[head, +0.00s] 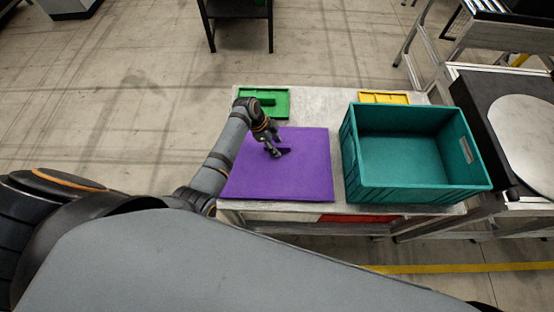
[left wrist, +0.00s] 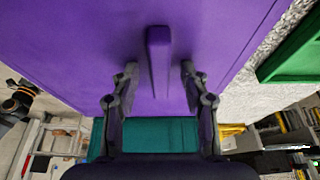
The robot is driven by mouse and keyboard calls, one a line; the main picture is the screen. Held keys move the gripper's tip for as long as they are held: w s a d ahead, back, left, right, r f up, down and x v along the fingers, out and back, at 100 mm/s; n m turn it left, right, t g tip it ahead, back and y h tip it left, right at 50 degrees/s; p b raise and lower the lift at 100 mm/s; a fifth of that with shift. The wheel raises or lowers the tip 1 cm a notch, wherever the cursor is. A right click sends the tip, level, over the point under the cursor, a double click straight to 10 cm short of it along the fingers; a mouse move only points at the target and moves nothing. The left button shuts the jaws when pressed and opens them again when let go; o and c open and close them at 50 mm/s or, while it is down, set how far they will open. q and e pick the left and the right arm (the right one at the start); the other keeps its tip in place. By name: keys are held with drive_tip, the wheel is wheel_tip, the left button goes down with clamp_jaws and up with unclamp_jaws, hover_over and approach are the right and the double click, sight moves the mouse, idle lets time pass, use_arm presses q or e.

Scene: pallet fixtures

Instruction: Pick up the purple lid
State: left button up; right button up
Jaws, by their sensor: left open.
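The purple lid (head: 300,178) lies flat on the pale table, a wide square sheet with a raised bar handle near its middle. My left gripper (head: 274,152) is over the lid at the handle. In the left wrist view the purple handle (left wrist: 158,60) stands up from the lid (left wrist: 80,40). The two fingers of my left gripper (left wrist: 158,72) are open, one on each side of the handle's line, with visible gaps to it. Whether the fingertips touch the lid cannot be told. My right gripper is not in view.
An open, empty teal crate (head: 405,190) stands on the table just right of the lid. A green tray or lid (head: 279,108) lies behind the lid, and a yellow one (head: 384,97) behind the crate. A dark cart (head: 500,110) stands at the right.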

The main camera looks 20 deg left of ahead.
use_arm(q)
clamp_jaws()
idle(0.4)
